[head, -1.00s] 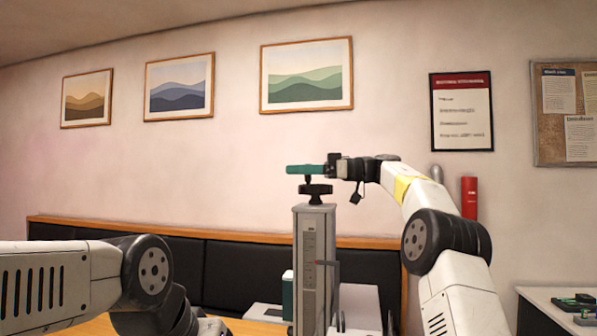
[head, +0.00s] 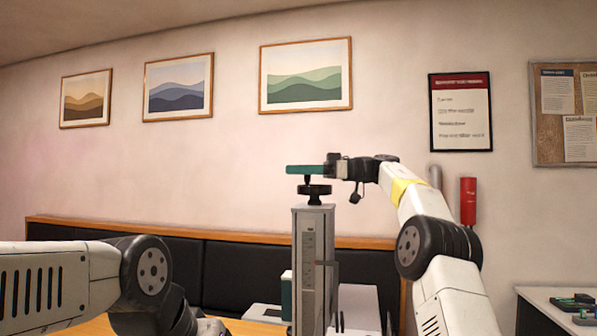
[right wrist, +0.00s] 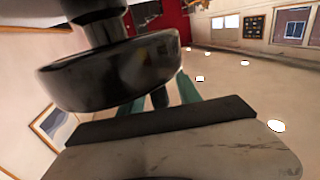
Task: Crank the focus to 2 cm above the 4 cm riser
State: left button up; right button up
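The laser marker's grey column (head: 314,255) stands upright right of the middle in the head view, with a scale on its front face. A black crank wheel (head: 314,190) sits on its top; it also fills the upper left of the right wrist view (right wrist: 110,72). My right gripper (head: 300,169) is level, its teal fingers just above the wheel at the short dark handle (head: 307,180). In the right wrist view a dark post (right wrist: 160,97) shows between the fingers; whether they press on it cannot be told. The scale is too small to read.
A wooden table (head: 90,327) lies below, partly hidden by my left arm. A dark padded bench (head: 230,270) runs along the wall behind. At the right is a side table (head: 540,296) with small items.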

jog(key=shift+t, duration=0.3)
jog(key=m+t, duration=0.1)
jog(key=t, duration=0.1)
jog(key=w+m+t, duration=0.1)
jog(key=m+t, duration=0.2)
jog(key=t, duration=0.1)
jog(key=shift+w+a+h, duration=0.3)
jog(key=shift+w+h, duration=0.1)
jog(key=w+m+t+h, duration=0.1)
jog(key=m+t+h, duration=0.1)
jog(key=t, duration=0.1)
jog(key=w+m+t+h, duration=0.1)
jog(key=m+t+h, duration=0.2)
jog(key=w+d+m+t+h, duration=0.1)
jog(key=m+t+h, duration=0.1)
jog(key=m+t, duration=0.1)
jog(key=shift+w+f+t, duration=0.1)
jog(key=shift+w+t, duration=0.2)
jog(key=shift+w, duration=0.1)
jog(key=shift+w+m+t+h, duration=0.1)
jog(key=shift+m+t+h, duration=0.35)
jog(key=shift+h, duration=0.25)
jog(key=shift+w+d+m+t+h, duration=0.15)
jog(key=shift+m+t+h, duration=0.2)
jog(key=shift+m+h, duration=0.45)
